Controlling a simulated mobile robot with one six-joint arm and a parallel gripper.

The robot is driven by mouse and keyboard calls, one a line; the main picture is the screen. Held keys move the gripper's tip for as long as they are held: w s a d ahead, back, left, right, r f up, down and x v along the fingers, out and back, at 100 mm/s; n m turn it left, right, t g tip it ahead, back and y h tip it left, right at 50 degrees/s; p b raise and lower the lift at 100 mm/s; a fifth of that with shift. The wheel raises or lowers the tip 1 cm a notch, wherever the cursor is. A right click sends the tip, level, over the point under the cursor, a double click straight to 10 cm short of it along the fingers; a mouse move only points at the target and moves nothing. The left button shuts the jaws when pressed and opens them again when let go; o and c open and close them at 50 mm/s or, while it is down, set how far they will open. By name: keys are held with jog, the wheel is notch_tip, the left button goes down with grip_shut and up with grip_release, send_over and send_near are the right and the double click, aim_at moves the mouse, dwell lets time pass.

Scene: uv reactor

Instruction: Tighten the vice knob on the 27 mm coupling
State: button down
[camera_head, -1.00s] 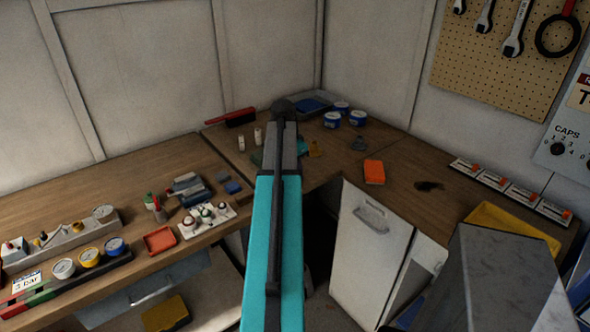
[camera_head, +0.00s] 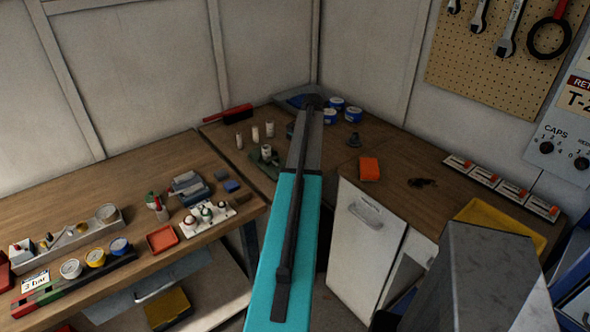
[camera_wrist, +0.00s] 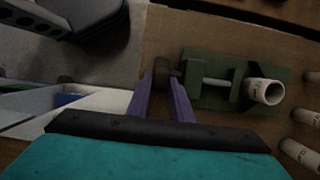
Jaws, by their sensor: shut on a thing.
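The green vice (camera_wrist: 213,96) lies on the wooden bench in the wrist view, with a white coupling (camera_wrist: 264,91) standing between its jaws. Whether the coupling is clamped firmly, I cannot tell. The dark vice knob (camera_wrist: 165,70) is at the vice's left end. My gripper (camera_wrist: 164,78) has its two purple fingers on either side of the knob, shut on it. In the head view the vice (camera_head: 259,164) and coupling (camera_head: 266,152) show just left of my arm. My gripper is hidden behind my arm there.
Loose white couplings (camera_wrist: 299,153) stand right of the vice; some also show in the head view (camera_head: 255,133). Blue-and-white tins (camera_head: 331,115) and an orange block (camera_head: 369,168) are on the bench right of my arm. A white cabinet (camera_head: 365,240) stands under the bench.

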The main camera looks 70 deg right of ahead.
jog(key=c, duration=1.9)
grip_release()
jog(key=shift+o, duration=0.2)
jog(key=shift+r, duration=0.15)
jog(key=v, duration=1.3)
jog(key=shift+r, duration=0.25)
jog(key=shift+d, duration=0.1)
